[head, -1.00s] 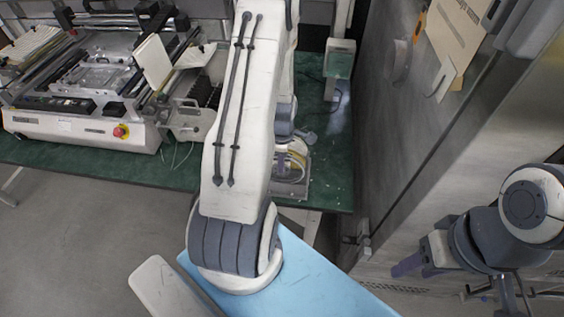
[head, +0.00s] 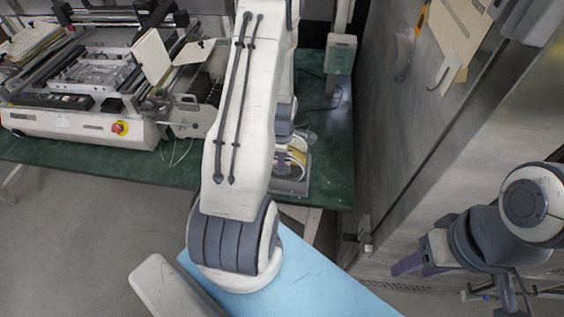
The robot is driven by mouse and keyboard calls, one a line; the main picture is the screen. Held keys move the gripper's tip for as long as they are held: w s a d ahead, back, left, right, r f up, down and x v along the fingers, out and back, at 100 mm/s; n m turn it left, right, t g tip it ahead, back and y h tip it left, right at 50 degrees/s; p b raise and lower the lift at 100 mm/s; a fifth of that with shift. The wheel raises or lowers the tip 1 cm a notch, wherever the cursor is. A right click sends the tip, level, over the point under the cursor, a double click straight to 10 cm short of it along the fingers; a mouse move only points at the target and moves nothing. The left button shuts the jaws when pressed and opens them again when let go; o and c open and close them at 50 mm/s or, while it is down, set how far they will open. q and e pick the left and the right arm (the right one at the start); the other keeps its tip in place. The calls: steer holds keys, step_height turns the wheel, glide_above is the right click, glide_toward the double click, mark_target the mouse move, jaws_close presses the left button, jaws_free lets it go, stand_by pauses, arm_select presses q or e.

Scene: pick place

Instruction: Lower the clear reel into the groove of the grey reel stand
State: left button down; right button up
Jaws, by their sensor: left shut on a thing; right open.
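The clear reel (head: 293,162), with a yellowish band, shows partly beside my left arm, at the right end of the green table. The grey reel stand (head: 291,187) is just below it; the two overlap in the picture. My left gripper (head: 296,143) is mostly hidden behind my own arm, at the top of the reel, and is shut on it. Whether the reel touches the groove cannot be seen. My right gripper (head: 411,260) is open and empty at the right, in front of the metal cabinet, far from the reel.
A white machine (head: 85,105) with rails and a red button stands on the left of the green table (head: 329,184). A small pale box (head: 340,54) is on a post behind the stand. The metal cabinet (head: 420,130) closes off the right side.

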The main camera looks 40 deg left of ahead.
arm_select(q)
steer(key=shift+f, duration=0.15)
steer(key=shift+f+b, duration=0.65)
steer(key=shift+f, duration=0.1)
steer(key=shift+c, duration=2.2)
jaws_free()
steer(key=shift+r, duration=0.1)
step_height(320, 180, up, 8)
steer(key=p, duration=0.6)
steer(key=shift+p, duration=0.3)
